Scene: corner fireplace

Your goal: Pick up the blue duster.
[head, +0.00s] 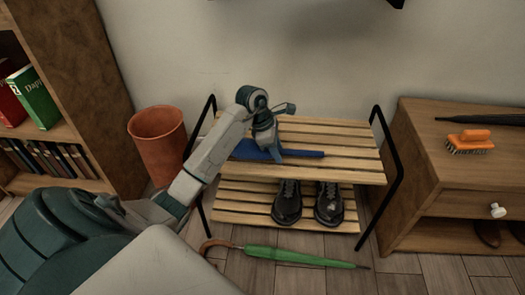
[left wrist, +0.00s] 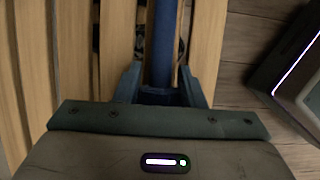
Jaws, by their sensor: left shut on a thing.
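The blue duster (head: 303,153) lies along the top slatted shelf of the rack (head: 340,133) in the head view, its wider part to the left and its handle to the right. My left gripper (head: 274,150) reaches down onto it from above and is shut on it. In the left wrist view the blue handle (left wrist: 164,45) runs between the two fingers of my left gripper (left wrist: 160,88), with the wooden slats (left wrist: 75,50) beneath. I cannot tell whether the duster touches the slats. My right gripper is not in view.
Black shoes (head: 287,203) stand on the lower shelf. A green umbrella (head: 300,257) lies on the floor in front. An orange bin (head: 158,142) and a bookcase (head: 75,75) are at left. A wooden cabinet (head: 430,150) at right bears an orange brush (head: 470,140).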

